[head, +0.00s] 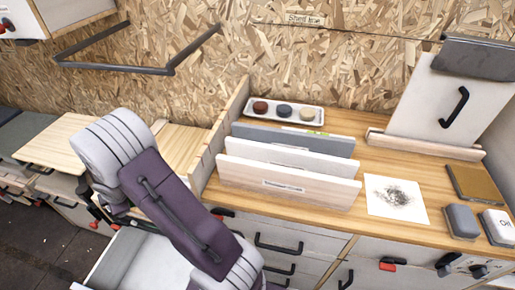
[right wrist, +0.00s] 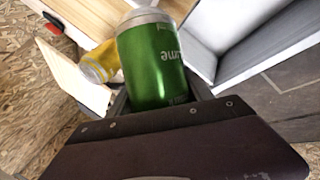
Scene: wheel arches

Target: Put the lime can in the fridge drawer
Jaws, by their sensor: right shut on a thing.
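The lime can (right wrist: 150,65), green with a silver rim and partly readable white lettering, is between the fingers of my right gripper (right wrist: 160,95) in the right wrist view. The gripper is shut on it. An open drawer with pale walls (right wrist: 255,45) lies beyond the can to the right; the can is not inside it. An open drawer also shows at the lower left of the head view (head: 120,262), partly behind my arm. My arm hides the can and right gripper in the head view. My left gripper is not in view.
A yellow can (right wrist: 100,62) is beside the lime can, near a wooden surface (right wrist: 65,75). The worktop (head: 400,165) holds upright panels (head: 290,160), a tray (head: 285,112) with three small round items, a dark-marked sheet (head: 397,198) and small boxes (head: 461,221).

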